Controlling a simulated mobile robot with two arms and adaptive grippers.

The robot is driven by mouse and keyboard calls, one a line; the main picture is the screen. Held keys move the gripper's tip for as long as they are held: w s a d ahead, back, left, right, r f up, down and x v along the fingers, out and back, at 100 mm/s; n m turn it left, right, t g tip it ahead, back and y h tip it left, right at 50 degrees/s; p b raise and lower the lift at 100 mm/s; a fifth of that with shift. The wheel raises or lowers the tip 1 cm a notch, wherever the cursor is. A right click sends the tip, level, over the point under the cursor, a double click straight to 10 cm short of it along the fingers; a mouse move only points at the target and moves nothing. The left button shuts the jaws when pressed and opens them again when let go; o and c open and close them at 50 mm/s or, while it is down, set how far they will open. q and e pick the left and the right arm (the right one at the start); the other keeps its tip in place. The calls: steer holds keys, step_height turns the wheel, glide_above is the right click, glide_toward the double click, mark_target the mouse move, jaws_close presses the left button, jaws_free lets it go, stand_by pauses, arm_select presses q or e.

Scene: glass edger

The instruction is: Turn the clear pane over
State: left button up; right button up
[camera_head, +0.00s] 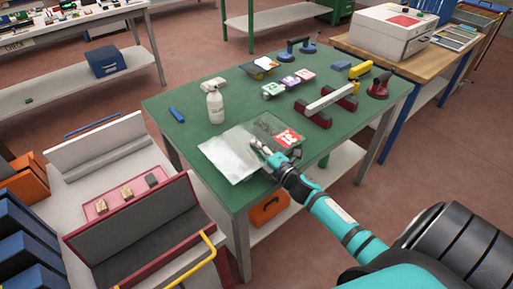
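The clear pane (264,127) seems to lie on the green-topped table (175,95); its see-through edges are hard to make out. A whitish sheet (228,154) lies at its left, and a red-and-white printed card (288,138) shows at its right. I cannot tell whether these lie under the pane or beside it. My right gripper (257,146) is low over the near edge of this area, between sheet and card. Its fingers are too small to show whether they are apart or touch the pane. My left gripper is out of view.
A spray bottle (215,106) stands behind the sheet. The table's left side is mostly clear, with a blue tool (176,114).

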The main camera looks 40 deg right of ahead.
steer(key=o, duration=0.4)
steer(key=shift+o, duration=0.2)
steer(key=shift+f, duration=0.15)
steer(key=s, duration=1.2)
steer(key=shift+d+r, duration=0.3)
steer(key=shift+r, duration=0.1)
steer(key=shift+s+f, duration=0.1)
